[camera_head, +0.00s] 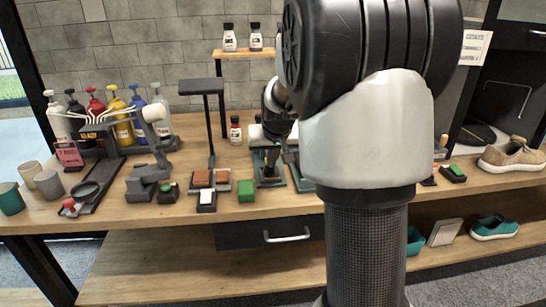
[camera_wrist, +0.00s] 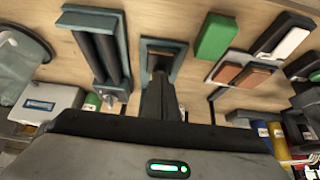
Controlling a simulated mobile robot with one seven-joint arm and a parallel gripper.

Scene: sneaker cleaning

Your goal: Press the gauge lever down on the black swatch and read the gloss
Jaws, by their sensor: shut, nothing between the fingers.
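My gripper (camera_head: 268,166) is shut and empty, pointing down at the worktop in the head view. In the wrist view its dark fingertips (camera_wrist: 160,66) are over a teal-edged frame (camera_wrist: 178,48) with a dark inside, perhaps the black swatch; I cannot tell whether they touch it. Beside it is a teal-edged stand (camera_wrist: 68,20) with two long dark bars and a metal part at one end; whether this is the gauge lever is unclear. A white box with a blue strip (camera_wrist: 42,106), possibly a readout, stands near it. No gloss value is legible. My arm hides much of this area in the head view.
A green block (camera_head: 246,190) and a tray of brown blocks (camera_head: 210,180) lie left of my gripper. A black stand with a red knob (camera_head: 69,204), cups and several bottles are farther left. A beige sneaker (camera_head: 512,156) is far right.

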